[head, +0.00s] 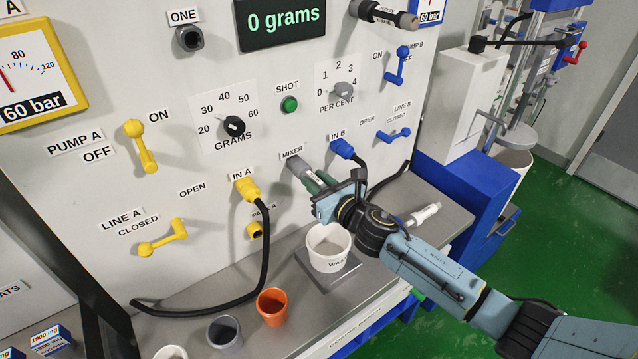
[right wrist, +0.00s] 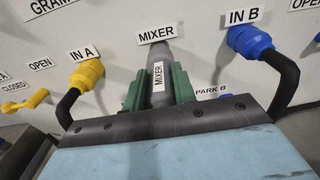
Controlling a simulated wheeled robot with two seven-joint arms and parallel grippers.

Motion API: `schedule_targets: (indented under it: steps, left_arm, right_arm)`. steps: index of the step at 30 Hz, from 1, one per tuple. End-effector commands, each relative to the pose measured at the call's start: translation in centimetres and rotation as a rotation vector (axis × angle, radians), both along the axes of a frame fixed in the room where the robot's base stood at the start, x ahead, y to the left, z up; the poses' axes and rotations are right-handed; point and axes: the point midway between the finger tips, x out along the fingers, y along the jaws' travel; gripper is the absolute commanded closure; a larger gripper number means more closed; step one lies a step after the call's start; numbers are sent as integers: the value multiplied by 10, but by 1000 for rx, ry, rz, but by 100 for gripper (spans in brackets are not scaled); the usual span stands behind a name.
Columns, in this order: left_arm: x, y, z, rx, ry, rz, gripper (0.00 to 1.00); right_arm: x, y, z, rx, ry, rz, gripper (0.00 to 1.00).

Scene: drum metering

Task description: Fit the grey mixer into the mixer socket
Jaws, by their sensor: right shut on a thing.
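The grey mixer (right wrist: 158,84) is a tube with a white MIXER label on its side. My right gripper (right wrist: 160,88) is shut on it, with a green finger on each side. In the head view the right gripper (head: 322,184) is close to the panel, and the mixer's grey end (head: 299,168) points at the wall just under the MIXER sign (head: 292,151). The mixer socket is hidden behind that end, so I cannot tell how far in the mixer sits. My left gripper is not in view.
Yellow IN A plug (head: 247,190) and blue IN B plug (head: 343,149), with black hoses, flank the mixer. Below stand a white waste cup (head: 327,262), an orange cup (head: 272,312) and a grey cup (head: 225,337). A white tube (head: 424,213) lies on the bench at right.

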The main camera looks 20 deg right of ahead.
Motion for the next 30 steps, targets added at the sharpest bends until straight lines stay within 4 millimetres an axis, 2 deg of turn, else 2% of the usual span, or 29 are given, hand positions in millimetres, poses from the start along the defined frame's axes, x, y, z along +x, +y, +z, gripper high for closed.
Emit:
schedule_targets:
  steps: [1,6,7,17,23,30]
  left_arm:
    - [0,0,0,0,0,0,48]
    - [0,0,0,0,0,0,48]
    - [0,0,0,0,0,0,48]
    - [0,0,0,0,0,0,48]
    - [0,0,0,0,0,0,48]
    - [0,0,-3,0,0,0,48]
  right_arm:
    - [1,0,0,0,0,0,72]
    - [0,0,0,0,0,0,50]
    - [0,0,0,0,0,0,48]
    - [-3,-1,0,-1,1,0,48]
    - [-26,-9,0,-3,1,0,48]
    - [-76,-25,2,-3,3,1,48]
